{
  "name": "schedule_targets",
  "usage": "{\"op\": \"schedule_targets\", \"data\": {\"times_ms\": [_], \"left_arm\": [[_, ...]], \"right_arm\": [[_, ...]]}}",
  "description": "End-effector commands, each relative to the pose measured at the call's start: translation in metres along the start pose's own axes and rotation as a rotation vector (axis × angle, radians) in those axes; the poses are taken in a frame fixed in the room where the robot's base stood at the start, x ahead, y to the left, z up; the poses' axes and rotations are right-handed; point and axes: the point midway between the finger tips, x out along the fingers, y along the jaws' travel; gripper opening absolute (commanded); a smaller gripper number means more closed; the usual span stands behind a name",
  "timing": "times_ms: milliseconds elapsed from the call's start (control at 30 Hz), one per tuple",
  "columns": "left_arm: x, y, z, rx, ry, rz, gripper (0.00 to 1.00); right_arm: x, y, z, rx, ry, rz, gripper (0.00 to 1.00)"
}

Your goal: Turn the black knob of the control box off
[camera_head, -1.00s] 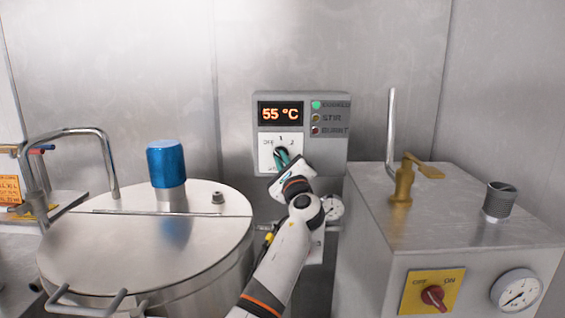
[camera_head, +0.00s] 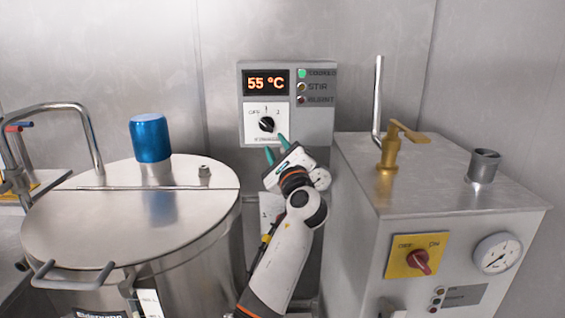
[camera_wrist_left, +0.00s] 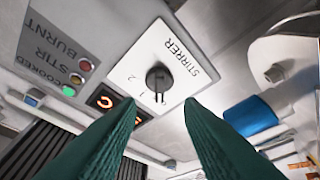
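The control box (camera_head: 286,103) is on the back wall, its display reading 55 °C. Its black knob (camera_head: 266,124) sits on a white plate marked OFF, 1 and 2. I cannot tell for sure which mark the knob points to. My left gripper (camera_head: 276,149) is just below the knob, its green fingers apart and empty. In the left wrist view the knob (camera_wrist_left: 158,77) on the STIRRER plate shows beyond and between the two open fingertips (camera_wrist_left: 165,104), not touching them. My right gripper is not in view.
A steel kettle (camera_head: 125,225) with a blue cap (camera_head: 150,138) stands at left. A steel cabinet (camera_head: 440,185) with a brass tap (camera_head: 392,145), a red switch (camera_head: 419,262) and a gauge (camera_head: 497,253) stands at right. The wall around the control box is clear.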

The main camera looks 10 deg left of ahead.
Motion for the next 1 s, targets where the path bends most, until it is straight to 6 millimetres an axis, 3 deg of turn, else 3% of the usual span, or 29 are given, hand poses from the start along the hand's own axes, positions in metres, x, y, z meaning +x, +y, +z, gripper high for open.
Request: {"op": "schedule_targets", "data": {"times_ms": [100, 233, 733, 867, 1000], "left_arm": [[-0.024, -0.002, 0.002, -0.002, -0.001, 0.000, 0.34], [-0.039, -0.001, 0.002, 0.000, -0.001, 0.000, 0.34], [-0.047, -0.007, 0.003, -0.013, -0.008, -0.012, 0.34], [-0.058, -0.049, 0.017, -0.121, -0.063, -0.093, 0.34], [-0.091, -0.138, 0.041, -0.362, -0.158, -0.288, 0.34]], "right_arm": [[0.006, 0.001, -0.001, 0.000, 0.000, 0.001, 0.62], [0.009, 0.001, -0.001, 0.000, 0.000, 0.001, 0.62], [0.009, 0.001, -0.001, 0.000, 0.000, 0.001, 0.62], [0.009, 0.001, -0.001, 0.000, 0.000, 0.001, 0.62], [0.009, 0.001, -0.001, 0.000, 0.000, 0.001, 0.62]]}}
